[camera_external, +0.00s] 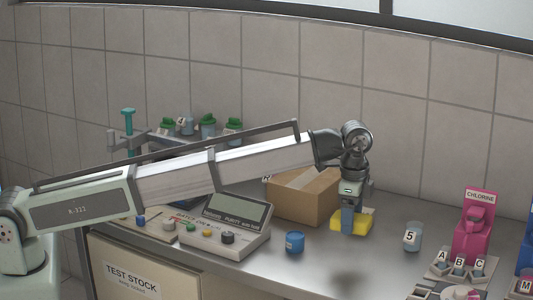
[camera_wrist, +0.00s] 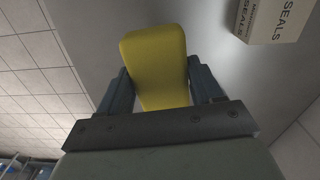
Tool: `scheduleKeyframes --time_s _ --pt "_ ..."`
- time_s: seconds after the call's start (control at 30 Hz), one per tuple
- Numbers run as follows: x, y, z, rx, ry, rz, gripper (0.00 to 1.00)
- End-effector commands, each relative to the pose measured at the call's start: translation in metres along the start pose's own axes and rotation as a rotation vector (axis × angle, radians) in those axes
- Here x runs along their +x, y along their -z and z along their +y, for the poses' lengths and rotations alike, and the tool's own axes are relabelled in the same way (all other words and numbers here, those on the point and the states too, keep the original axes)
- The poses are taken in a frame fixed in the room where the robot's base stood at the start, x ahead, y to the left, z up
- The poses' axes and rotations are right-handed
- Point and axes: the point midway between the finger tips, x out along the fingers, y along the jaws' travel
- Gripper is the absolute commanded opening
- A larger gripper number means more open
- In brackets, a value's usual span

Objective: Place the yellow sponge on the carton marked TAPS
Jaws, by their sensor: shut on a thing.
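The yellow sponge (camera_external: 364,223) is in my gripper (camera_external: 349,218), at the right of the brown carton in the outside view. The wrist view shows the sponge (camera_wrist: 153,55) between the two dark fingers of my gripper (camera_wrist: 160,88), which are shut on its sides. The sponge is low over the grey counter; I cannot tell whether it touches it. A brown cardboard carton (camera_external: 300,200) stands behind my arm, its top partly hidden. A pale carton marked SEALS (camera_wrist: 275,20) is at the top right of the wrist view. I can read no TAPS marking in either view.
A blue pot (camera_external: 294,242) and a grey meter (camera_external: 235,225) stand left of the sponge. A jar marked 5 (camera_external: 412,237) stands to its right, then a pink chlorine dispenser (camera_external: 475,230). Bare counter (camera_external: 345,270) lies in front. A tiled wall is behind.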

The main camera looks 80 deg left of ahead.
Motion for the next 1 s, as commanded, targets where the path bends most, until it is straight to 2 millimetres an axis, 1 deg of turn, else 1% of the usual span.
scheduleKeyframes --time_s 0.03,0.17,0.27,0.33,0.37,0.47,0.6,0.8,0.9,1.0 --pt "-0.005 0.001 0.0 0.0 0.0 0.001 0.37" --pt "-0.012 -0.001 -0.002 -0.003 0.0 0.0 0.37" --pt "-0.013 -0.007 -0.013 -0.017 0.0 -0.001 0.37" --pt "-0.015 -0.014 -0.026 -0.035 0.0 -0.001 0.37" --pt "-0.016 -0.018 -0.033 -0.045 0.0 0.0 0.37" --pt "-0.023 -0.036 -0.063 -0.086 0.001 0.0 0.37" --pt "-0.039 -0.066 -0.11 -0.152 0.001 0.001 0.37" --pt "-0.064 -0.112 -0.17 -0.241 0.002 0.001 0.37" --pt "-0.075 -0.133 -0.194 -0.278 0.001 0.0 0.37" --pt "-0.086 -0.151 -0.212 -0.304 0.002 0.001 0.37"
